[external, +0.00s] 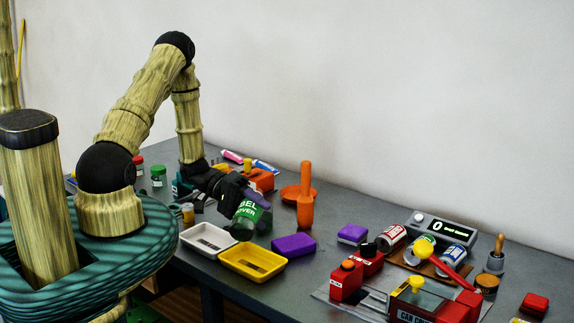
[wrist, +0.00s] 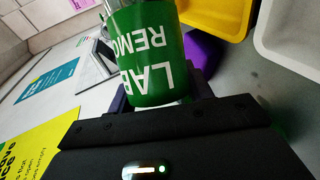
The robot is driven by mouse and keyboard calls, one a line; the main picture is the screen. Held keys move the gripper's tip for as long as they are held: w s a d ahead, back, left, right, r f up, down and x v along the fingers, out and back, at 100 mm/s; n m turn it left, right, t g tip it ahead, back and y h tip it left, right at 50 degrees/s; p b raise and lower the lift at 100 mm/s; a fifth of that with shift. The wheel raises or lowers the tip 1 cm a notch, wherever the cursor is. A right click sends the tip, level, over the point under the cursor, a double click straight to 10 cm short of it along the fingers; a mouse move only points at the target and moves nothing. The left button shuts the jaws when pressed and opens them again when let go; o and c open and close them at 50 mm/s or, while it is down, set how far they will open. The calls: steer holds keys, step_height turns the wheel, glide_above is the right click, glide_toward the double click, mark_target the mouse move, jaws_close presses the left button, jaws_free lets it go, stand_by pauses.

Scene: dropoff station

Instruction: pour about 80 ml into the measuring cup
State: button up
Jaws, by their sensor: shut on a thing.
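My gripper (external: 236,198) is shut on a green bottle (external: 246,217) whose label reads in part "LABEL REMOVER". The bottle is tilted, close behind the yellow tray. In the wrist view the green bottle (wrist: 150,55) sits between dark fingers (wrist: 160,95), its lettering upside down. I cannot tell its liquid level or whether anything flows out. I cannot pick out a measuring cup for certain; the bottle and gripper may hide it.
A white tray (external: 195,234) and a yellow tray (external: 232,262) lie at the front edge, beside a purple block (external: 294,243). An orange upright object (external: 306,205) stands right of the bottle. A scale (external: 446,228) showing 0, cans and red machines crowd the right.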

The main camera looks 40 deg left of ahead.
steer(key=shift+s+f+m+t+y+b, duration=0.15)
steer(key=shift+f+m+t+y+b, duration=0.2)
steer(key=shift+f+b, duration=1.25)
step_height(320, 180, up, 2)
steer(key=shift+m+p, duration=0.25)
steer(key=shift+p, duration=0.15)
steer(key=shift+r, duration=0.15)
